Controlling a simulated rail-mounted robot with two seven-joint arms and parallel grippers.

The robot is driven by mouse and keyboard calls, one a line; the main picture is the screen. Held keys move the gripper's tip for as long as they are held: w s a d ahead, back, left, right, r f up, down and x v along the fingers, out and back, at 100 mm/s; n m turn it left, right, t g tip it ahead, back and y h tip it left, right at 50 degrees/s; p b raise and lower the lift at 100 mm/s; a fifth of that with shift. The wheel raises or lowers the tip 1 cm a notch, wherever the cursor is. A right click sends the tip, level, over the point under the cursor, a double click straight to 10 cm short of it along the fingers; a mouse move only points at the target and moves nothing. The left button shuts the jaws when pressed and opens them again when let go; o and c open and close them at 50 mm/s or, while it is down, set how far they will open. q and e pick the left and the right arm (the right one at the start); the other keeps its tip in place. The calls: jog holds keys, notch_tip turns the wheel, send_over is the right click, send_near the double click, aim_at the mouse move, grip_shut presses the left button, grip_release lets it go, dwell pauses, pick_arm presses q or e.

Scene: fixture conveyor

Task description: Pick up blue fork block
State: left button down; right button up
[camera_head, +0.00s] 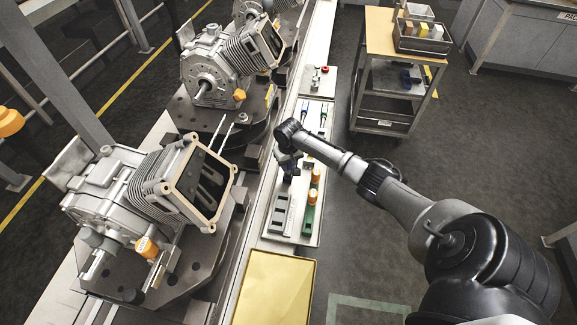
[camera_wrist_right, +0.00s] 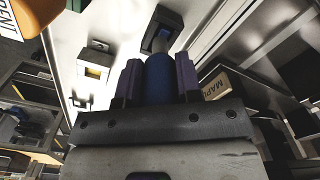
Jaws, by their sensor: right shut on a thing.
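My right gripper (camera_head: 289,168) is over the narrow white fixture board (camera_head: 275,238) beside the conveyor, and its arm comes in from the right. In the right wrist view, its two purple fingers (camera_wrist_right: 159,80) are shut on a blue cylindrical piece, which I take for the blue fork block (camera_wrist_right: 158,74). A pale rod runs from the blue piece to a dark slotted block (camera_wrist_right: 163,27); I cannot tell whether they are joined. In the head view the gripper mostly hides the held piece. My left gripper is not in view.
Orange-topped pieces (camera_head: 313,196) and a grey slotted holder (camera_head: 281,213) stand near the gripper. Small blue (camera_head: 304,108) and green (camera_head: 323,116) tools lie farther back. Engines on fixtures (camera_head: 150,200) line the left. A yellow tray (camera_head: 272,290) is in front; a cart (camera_head: 385,75) stands back right.

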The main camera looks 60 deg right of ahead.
grip_shut()
